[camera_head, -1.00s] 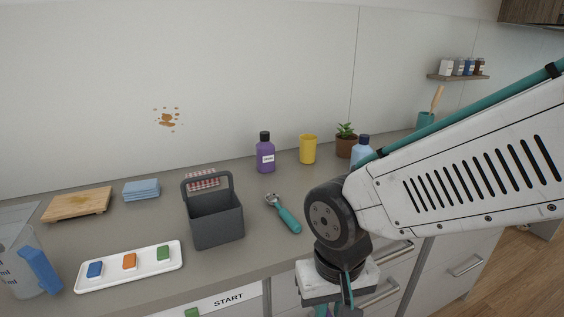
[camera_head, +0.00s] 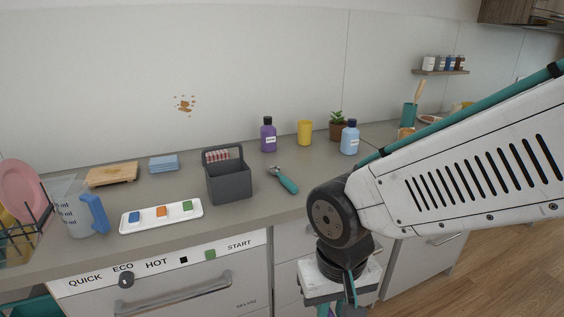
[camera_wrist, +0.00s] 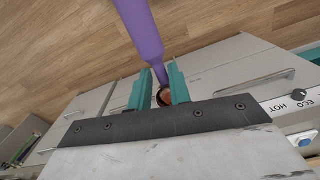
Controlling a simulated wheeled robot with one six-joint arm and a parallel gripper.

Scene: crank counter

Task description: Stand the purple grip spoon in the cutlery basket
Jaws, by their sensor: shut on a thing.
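My gripper (camera_wrist: 162,88) is shut on the purple grip spoon (camera_wrist: 143,32), seen in the wrist view between the teal fingers. The thick purple handle extends toward the top of that view, and a brownish round end shows between the fingers. In the head view my gripper hangs low at the bottom edge, in front of the counter and below its top; the spoon is mostly cut off there. The cutlery basket (camera_head: 230,185), a dark grey box with an upright handle, stands on the counter, up and left of my gripper. Its inside is mostly hidden.
A teal-handled tool (camera_head: 287,184) lies right of the basket. A white tray (camera_head: 128,228) with coloured blocks is to its left. A purple bottle (camera_head: 268,138) and yellow cup (camera_head: 304,133) stand behind. The counter's front edge and drawers lie near my arm.

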